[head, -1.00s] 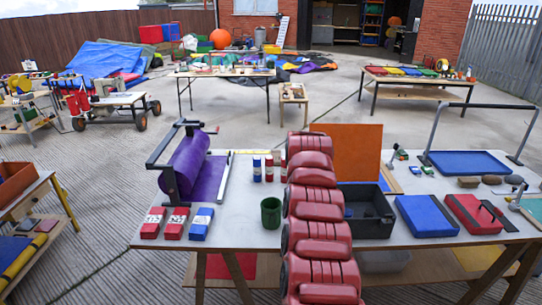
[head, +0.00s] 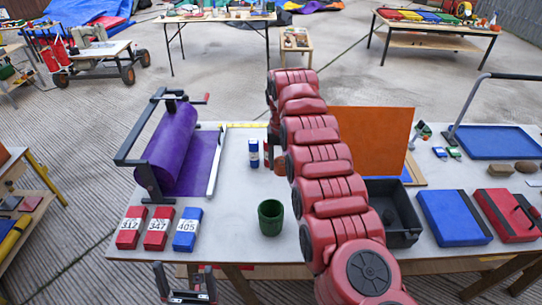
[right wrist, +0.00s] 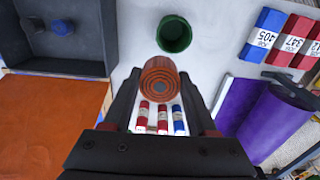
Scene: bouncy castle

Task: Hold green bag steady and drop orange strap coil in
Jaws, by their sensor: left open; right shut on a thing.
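The green bag (head: 270,217), a small round open-topped container, stands upright on the grey table, front centre. It also shows in the right wrist view (right wrist: 174,34), open and apparently empty. The orange strap coil (right wrist: 160,76) is held between the fingers of my right gripper (right wrist: 159,88), just short of the bag in that view. In the head view my right arm hides most of this gripper. My left gripper (head: 186,284) is open and empty at the bottom left, in front of the table edge, apart from the bag.
Red and blue numbered boxes (head: 158,229) lie left of the bag. A purple roll (head: 172,146) on a stand is behind them.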

